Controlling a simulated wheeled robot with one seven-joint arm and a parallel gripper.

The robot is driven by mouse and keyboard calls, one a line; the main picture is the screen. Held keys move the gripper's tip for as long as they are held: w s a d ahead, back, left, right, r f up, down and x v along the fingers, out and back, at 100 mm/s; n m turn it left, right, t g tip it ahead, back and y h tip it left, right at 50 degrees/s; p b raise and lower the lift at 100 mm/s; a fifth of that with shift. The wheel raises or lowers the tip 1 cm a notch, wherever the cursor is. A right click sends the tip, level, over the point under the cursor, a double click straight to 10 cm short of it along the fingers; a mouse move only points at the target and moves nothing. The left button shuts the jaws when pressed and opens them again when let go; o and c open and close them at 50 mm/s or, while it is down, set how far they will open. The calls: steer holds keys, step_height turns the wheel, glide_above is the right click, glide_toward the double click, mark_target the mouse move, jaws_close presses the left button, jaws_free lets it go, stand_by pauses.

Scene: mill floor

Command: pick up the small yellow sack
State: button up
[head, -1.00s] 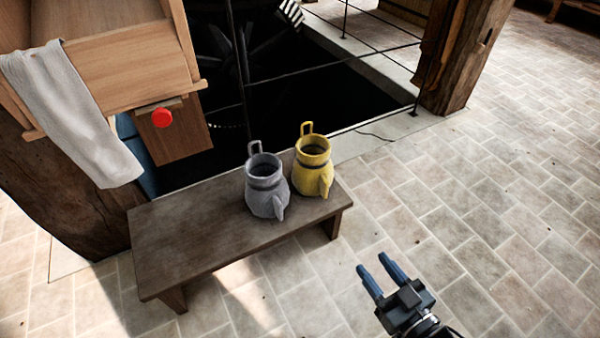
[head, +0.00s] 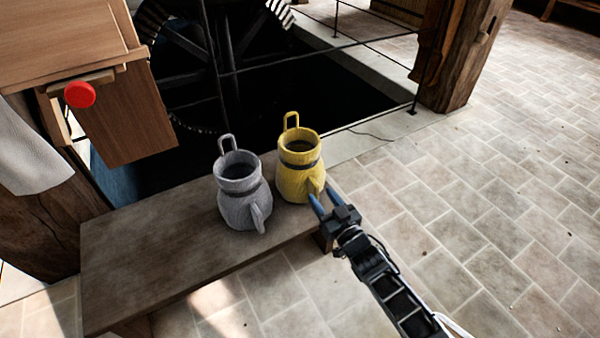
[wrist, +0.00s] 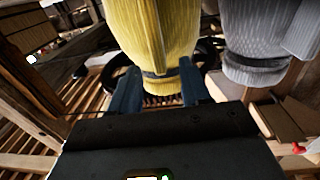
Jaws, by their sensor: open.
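The small yellow sack (head: 296,180) stands upright on the right end of a dark wooden bench. It has an open mouth, a dark band around its neck, a loop at the back and a flap in front. My gripper (head: 322,194) is open at its lower right side, fingers pointing toward it. In the wrist view the yellow sack (wrist: 157,35) fills the upper middle, in front of and partly between the two blue fingers (wrist: 157,88). I cannot tell whether the fingers touch it.
A similar grey sack (head: 240,205) stands close to the left of the yellow one on the bench (head: 165,250). A dark pit with a large gear wheel (head: 220,50) and thin railings lies behind. Open tiled floor (head: 480,220) is on the right.

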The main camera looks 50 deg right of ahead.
mark_target(318, 190)
steer(key=b+x, duration=0.1)
steer(key=x, duration=0.3)
steer(key=shift+w+d+r, duration=0.1)
steer(key=shift+w+d, duration=0.05)
jaws_close()
stand_by(0.5)
